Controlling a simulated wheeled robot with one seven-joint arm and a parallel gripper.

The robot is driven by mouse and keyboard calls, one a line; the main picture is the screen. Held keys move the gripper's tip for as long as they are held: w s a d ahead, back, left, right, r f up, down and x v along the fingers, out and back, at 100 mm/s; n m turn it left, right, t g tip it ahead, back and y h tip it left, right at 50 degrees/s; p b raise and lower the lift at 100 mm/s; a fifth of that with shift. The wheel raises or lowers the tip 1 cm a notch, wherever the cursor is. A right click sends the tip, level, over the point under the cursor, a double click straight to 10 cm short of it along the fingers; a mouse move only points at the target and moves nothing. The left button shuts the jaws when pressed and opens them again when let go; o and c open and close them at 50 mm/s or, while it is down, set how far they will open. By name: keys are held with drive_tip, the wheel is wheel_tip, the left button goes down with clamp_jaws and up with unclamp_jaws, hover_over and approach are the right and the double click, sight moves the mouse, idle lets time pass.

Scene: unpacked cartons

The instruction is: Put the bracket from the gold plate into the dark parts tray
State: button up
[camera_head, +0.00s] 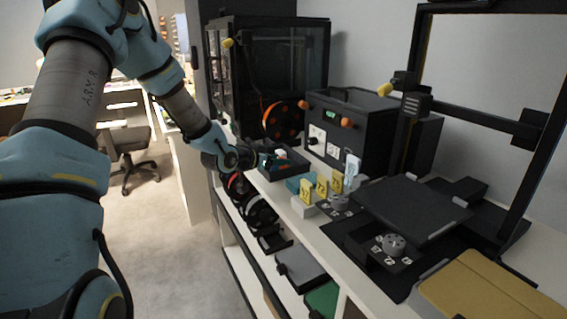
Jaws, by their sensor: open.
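The dark parts tray (297,166) stands on the white bench in front of the black enclosures. Small teal, white and reddish pieces show in it, too small to tell whether one is a bracket. My gripper (257,159) is at the tray's left edge, low over the bench. Its fingers are tiny and partly hidden; they are open, and I see nothing held. A flat gold plate (485,290) lies at the bottom right, cut off by the frame. Its visible part is bare, and I cannot make out a bracket there.
A 3D printer with a black bed (412,208) and tall frame fills the right side. Yellow tags (322,186) on a pale block (304,208) stand between tray and printer. A black control box (345,128) is behind. Spools (262,215) sit on the shelf below.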

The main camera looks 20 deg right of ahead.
drive_tip(key=b+v, duration=0.1)
drive_tip(key=v, duration=0.7)
drive_tip(key=shift+s+a, duration=0.1)
drive_tip(key=shift+a, duration=0.05)
drive_tip(key=s+a+f+n+y, duration=0.1)
drive_tip(key=s+a+n+y, duration=0.3)
drive_tip(key=a, duration=0.7)
drive_tip(key=a+f+n+y, duration=0.2)
drive_tip(key=a+y, duration=0.4)
drive_tip(key=a, duration=0.5)
drive_tip(key=s+a+r+n+g+y, duration=0.1)
drive_tip(key=s+a+n+g, duration=0.3)
drive_tip(key=s+a, duration=0.4)
drive_tip(key=s+r+n, duration=0.1)
drive_tip(key=s, duration=0.3)
drive_tip(key=shift+s+a+y, duration=0.15)
drive_tip(key=shift+a+y, duration=0.1)
drive_tip(key=shift+y, duration=0.15)
